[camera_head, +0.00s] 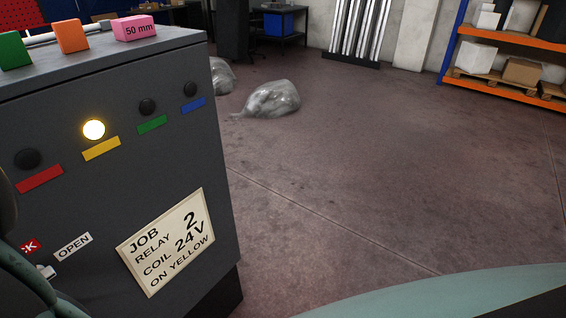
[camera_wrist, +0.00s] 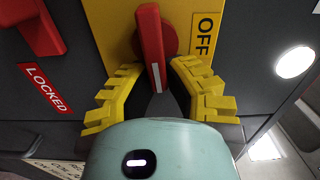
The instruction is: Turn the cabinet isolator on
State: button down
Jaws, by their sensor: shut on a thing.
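The cabinet isolator is a red rotary handle (camera_wrist: 152,40) with a white line, on a yellow plate (camera_wrist: 110,22) in the wrist view. The handle stands nearly upright in that picture, and an OFF label (camera_wrist: 205,35) sits to its right. My gripper (camera_wrist: 157,78) has its yellow ridged fingers on both sides of the handle's lower end and is shut on it. The dark grey cabinet (camera_head: 120,80) fills the left of the head view. The isolator and my gripper are out of sight there.
A LOCKED label (camera_wrist: 45,88) and another red part (camera_wrist: 40,30) are left of the plate. The cabinet front carries a lit yellow lamp (camera_head: 94,129) and a job card (camera_head: 167,240). Blocks, including a pink one (camera_head: 136,28), lie on top.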

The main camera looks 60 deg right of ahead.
jog(key=shift+a+f, duration=0.15)
jog(key=shift+a, duration=0.05)
dwell(0.4)
jog(key=c, duration=1)
grip_release()
jog(key=shift+s+a, duration=0.15)
jog(key=shift+s, duration=5.9)
